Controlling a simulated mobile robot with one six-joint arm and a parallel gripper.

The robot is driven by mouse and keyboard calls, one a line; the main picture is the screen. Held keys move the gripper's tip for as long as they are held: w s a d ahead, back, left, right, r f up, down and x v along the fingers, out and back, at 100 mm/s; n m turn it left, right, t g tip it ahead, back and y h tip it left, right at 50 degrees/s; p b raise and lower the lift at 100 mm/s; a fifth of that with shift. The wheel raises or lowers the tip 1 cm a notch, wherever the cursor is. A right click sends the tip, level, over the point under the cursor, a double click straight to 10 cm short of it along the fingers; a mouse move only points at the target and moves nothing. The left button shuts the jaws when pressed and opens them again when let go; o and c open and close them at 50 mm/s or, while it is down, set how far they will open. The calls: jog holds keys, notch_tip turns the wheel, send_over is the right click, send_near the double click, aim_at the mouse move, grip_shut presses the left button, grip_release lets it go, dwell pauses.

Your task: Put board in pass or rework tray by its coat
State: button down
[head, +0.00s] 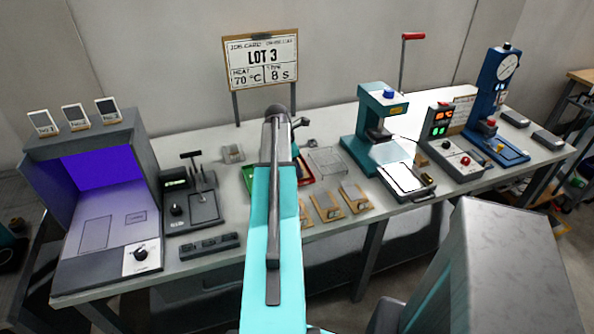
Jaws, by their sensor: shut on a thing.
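My turquoise arm reaches up the middle of the head view, with its dark wrist above the bench. My gripper is hidden behind the arm and wrist, so I cannot see its fingers or a board in them. A green tray (249,176) shows partly to the left of the arm. A red tray (305,176) shows partly to the right. The arm covers the space between them, and I cannot tell what lies in either. A purple-lit booth (105,171) stands at the left end, with faint rectangles outlined on its floor.
A job card (262,62) reads LOT 3, 70 °C, 8 s. Right of the red tray are a wire rack (328,162), wooden holders (327,207), a teal press (374,117), a control box (455,150) and a blue gauge stand (495,103). A black device (190,205) stands beside the booth.

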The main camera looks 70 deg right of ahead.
jog(key=shift+f, duration=0.45)
jog(key=shift+f, duration=0.1)
jog(key=c, duration=2.1)
grip_release()
jog(key=b+v, duration=0.2)
jog(key=v, duration=1)
jog(key=shift+s, duration=0.1)
